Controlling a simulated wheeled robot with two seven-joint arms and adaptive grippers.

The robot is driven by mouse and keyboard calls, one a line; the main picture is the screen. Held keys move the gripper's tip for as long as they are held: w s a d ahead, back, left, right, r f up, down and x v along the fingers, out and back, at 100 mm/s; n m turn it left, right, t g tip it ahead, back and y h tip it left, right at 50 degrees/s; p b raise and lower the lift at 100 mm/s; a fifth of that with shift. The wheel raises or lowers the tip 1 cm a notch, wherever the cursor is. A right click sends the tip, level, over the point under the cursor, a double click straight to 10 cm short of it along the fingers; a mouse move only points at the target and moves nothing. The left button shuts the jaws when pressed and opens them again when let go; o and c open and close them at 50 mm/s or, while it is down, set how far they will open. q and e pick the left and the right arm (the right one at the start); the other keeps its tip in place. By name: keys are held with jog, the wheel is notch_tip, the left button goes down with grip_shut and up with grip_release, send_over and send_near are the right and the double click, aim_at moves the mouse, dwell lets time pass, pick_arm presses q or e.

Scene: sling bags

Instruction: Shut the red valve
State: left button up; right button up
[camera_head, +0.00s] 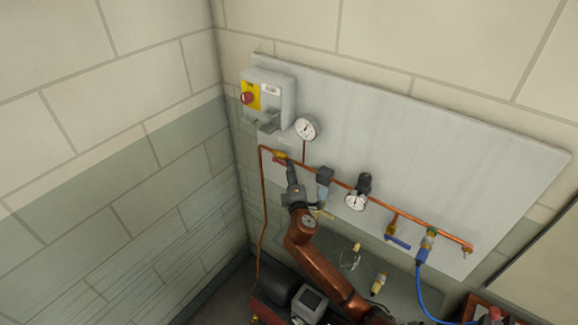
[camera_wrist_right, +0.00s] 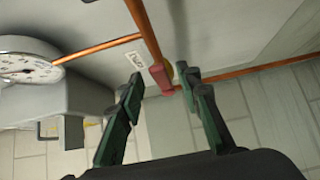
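The red valve handle (camera_head: 280,161) is on the copper pipe near the left edge of the grey wall panel, with a yellow part beside it. In the right wrist view the red handle (camera_wrist_right: 160,77) shows between the fingertips or just beyond them. My right gripper (camera_head: 291,168) reaches up to the pipe right beside the handle and hides part of it. In the wrist view my right gripper (camera_wrist_right: 163,82) has its two green-and-black fingers spread apart, with no clear contact on the handle. My left gripper is not in view.
A grey box with a red button (camera_head: 247,98) and a round gauge (camera_head: 306,129) sit above the valve. Along the copper pipe (camera_head: 340,184) to the right are another gauge (camera_head: 356,201), a blue-handled valve (camera_head: 398,242) and a blue hose (camera_head: 424,290). A side wall (camera_head: 180,200) stands close on the left.

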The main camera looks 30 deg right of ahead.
jog(key=shift+x, duration=1.15)
jog(key=shift+w+d, duration=0.1)
jog(key=shift+w, duration=0.05)
jog(key=shift+f, duration=0.1)
jog(key=shift+c, duration=0.5)
grip_shut()
